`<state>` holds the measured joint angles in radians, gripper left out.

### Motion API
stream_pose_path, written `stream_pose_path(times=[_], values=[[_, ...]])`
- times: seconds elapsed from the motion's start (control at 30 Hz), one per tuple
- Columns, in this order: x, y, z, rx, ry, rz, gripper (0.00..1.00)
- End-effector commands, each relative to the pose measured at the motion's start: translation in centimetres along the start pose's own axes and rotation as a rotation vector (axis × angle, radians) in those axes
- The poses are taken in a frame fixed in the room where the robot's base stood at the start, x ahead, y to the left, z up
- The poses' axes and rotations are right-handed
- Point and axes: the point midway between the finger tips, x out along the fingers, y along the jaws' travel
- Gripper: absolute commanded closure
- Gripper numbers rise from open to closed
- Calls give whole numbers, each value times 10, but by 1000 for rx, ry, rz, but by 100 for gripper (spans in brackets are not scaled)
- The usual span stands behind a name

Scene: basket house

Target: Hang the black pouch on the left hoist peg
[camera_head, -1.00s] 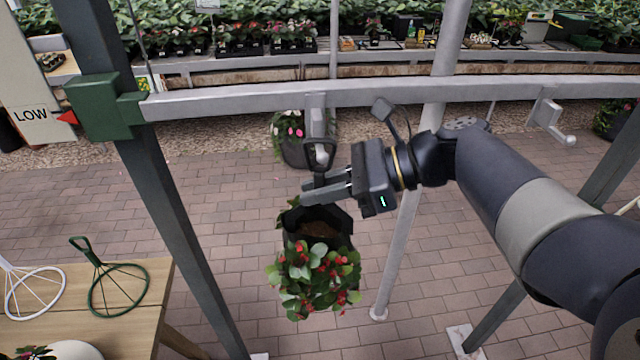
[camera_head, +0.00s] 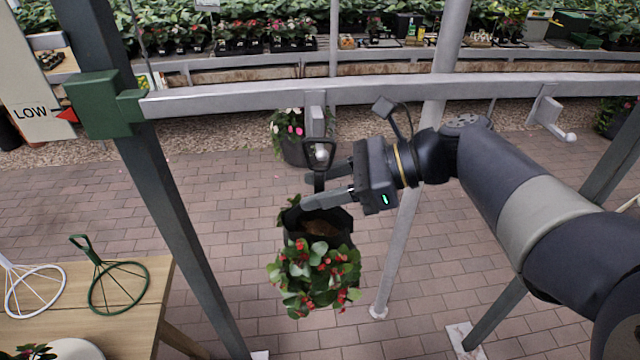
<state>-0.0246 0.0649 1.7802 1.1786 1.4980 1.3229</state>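The black pouch (camera_head: 345,222), with a red-flowered leafy plant spilling from its front, hangs upright below the hoist rail. Its black handle loop (camera_head: 333,150) is around the left hoist peg (camera_head: 316,118), whose pale ball end shows through the loop. My gripper (camera_head: 309,190) reaches in from the right, just below the loop. Its two fingers are spread apart, one on each side of the pouch's strap, and do not appear to grip it. The contact between loop and peg is partly hidden.
The right hoist peg (camera_head: 551,117) is empty on the grey rail (camera_head: 420,90). A green post bracket (camera_head: 98,105) with a LOW sign stands left. A wooden table (camera_head: 140,290) at lower left holds green and white wire hangers. A potted plant (camera_head: 292,148) stands behind the left peg.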

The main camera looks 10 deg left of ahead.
Motion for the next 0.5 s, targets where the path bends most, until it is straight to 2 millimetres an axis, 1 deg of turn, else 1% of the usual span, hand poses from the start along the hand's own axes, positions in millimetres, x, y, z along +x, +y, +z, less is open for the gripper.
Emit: stream_pose_path(times=[0.17, 0.5], values=[[-20, -1, 0, -2, 0, -5, 60], [-80, -1, 0, -2, -1, -6, 60]])
